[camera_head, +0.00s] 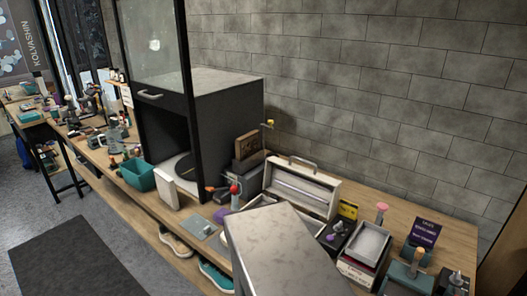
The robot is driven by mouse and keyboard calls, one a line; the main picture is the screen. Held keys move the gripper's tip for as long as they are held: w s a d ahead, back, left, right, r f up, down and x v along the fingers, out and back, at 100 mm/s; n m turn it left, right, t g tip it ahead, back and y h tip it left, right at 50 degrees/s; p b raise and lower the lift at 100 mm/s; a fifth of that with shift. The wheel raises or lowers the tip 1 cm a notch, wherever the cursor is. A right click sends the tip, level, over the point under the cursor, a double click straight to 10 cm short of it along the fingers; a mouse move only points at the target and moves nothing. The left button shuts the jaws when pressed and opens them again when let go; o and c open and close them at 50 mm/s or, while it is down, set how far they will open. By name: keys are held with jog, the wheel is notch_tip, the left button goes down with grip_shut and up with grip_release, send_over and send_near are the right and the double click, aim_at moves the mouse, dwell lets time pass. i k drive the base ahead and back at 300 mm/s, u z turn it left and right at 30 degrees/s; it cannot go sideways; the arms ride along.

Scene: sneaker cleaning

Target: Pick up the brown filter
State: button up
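A brown, square-framed piece (247,144) stands upright on a dark box, beside the right side of the black cabinet. It looks like the brown filter, but it is small here and I cannot be sure. Its lower part meets the top of the dark box (249,171). My gripper is not in view, so its state and its place relative to the filter do not show.
The wooden bench (449,232) runs along the tiled wall. A tall black cabinet (229,117) stands left of the brown piece, an open white case (303,187) right of it. A grey block (282,250) covers part of the front. Dark mat (75,262) on floor.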

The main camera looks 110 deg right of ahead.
aim_at(248, 144)
jog(key=u, duration=0.65)
jog(key=k, duration=0.15)
jog(key=z, duration=2)
jog(key=i, duration=1)
jog(key=z, duration=0.6)
